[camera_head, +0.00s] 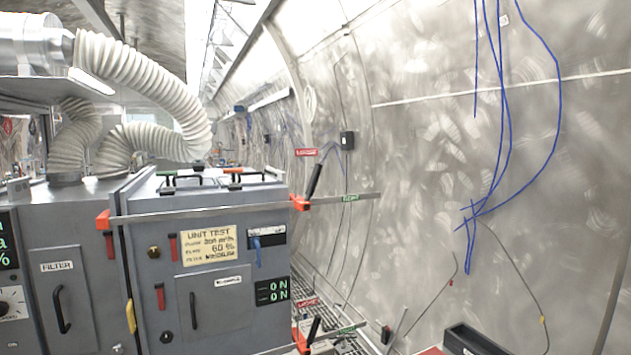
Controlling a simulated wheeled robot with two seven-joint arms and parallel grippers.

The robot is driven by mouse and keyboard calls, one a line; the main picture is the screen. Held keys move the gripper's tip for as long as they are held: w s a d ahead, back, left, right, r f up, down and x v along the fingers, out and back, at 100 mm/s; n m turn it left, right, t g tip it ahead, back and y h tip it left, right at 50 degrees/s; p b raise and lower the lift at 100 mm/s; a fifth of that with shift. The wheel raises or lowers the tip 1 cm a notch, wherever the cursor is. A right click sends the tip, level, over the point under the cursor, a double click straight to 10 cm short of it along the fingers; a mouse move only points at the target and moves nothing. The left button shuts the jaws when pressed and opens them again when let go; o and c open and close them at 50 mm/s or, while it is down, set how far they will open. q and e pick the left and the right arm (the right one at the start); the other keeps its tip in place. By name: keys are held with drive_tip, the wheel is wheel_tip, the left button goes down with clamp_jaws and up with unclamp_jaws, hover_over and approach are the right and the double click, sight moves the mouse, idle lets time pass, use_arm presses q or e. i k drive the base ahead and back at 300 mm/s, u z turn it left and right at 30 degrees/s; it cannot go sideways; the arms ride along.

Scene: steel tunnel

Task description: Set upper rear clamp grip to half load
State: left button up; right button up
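A bar clamp (225,211) spans the upper front of the grey cabinet (205,270), with its steel bar sticking out past the right side. It has an orange jaw (103,220) at the left and another orange jaw (300,203) at the right corner. A black grip handle (315,181) rises tilted from the right jaw. A green label (350,198) is on or behind the bar's free end; its text is too small to read. A second, lower clamp shows an orange jaw (301,341) and a black handle (314,329), partly cut off below. Neither of my grippers is in view.
A white ribbed hose (150,80) arches over the cabinet top. A filter cabinet (62,300) adjoins at left. A curved steel wall with hanging blue cables (502,110) fills the right. A dark open tray (470,341) sits low right. Open space lies right of the cabinet.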

sight(317, 172)
drive_tip(key=z, duration=0.4)
drive_tip(key=i, duration=1.15)
drive_tip(key=u, duration=0.15)
